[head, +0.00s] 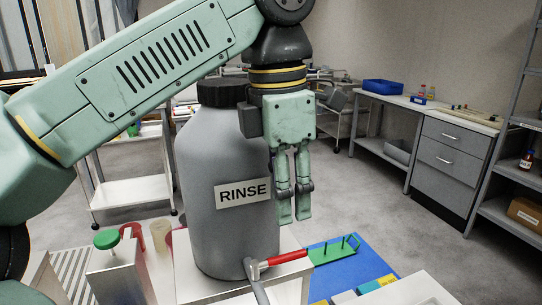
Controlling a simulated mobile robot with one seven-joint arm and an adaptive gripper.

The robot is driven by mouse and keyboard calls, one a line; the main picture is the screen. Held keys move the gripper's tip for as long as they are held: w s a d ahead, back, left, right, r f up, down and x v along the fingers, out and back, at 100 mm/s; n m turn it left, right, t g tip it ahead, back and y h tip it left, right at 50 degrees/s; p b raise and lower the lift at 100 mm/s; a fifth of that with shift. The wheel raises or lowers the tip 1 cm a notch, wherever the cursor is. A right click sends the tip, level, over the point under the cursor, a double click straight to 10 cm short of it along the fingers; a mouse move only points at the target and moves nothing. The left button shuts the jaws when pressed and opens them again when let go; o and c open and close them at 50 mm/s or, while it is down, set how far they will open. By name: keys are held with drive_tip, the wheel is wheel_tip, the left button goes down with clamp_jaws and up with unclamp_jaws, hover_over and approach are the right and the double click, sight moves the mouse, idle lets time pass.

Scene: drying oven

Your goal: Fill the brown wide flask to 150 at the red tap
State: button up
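The big grey RINSE container (205,175) stands upright on a white stand, with a dark cap. Its tap (252,268) is low on the front, with a red lever (285,258) pointing right. My gripper (294,221) hangs fingers down in front of the container's right side, above the red lever and apart from it. No object shows between its fingers; their opening is hard to judge from this angle. A tan vessel (160,237) stands left of the container, partly hidden; I cannot tell if it is the brown wide flask. No 150 mark can be made out.
A metal box (122,272) and a green-capped item (106,239) stand at left, near reddish vessels. A blue mat (372,262) with a green rack (333,249) lies right of the stand. A grey drawer cabinet (447,165) and shelves are farther back; the floor between is clear.

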sight(272, 259)
drive_tip(key=shift+n+y, duration=0.3)
drive_tip(key=shift+y, duration=0.2)
drive_tip(key=f+b, duration=0.1)
drive_tip(key=f, duration=0.2)
drive_tip(key=a+f+b, duration=0.1)
drive_tip(key=f+b, duration=0.1)
drive_tip(key=f, duration=0.2)
drive_tip(key=f+b, duration=0.1)
drive_tip(key=f, duration=0.2)
drive_tip(key=shift+a+f+b, duration=0.15)
drive_tip(key=shift+a+b, duration=0.2)
drive_tip(key=shift+c, duration=0.3)
clamp_jaws()
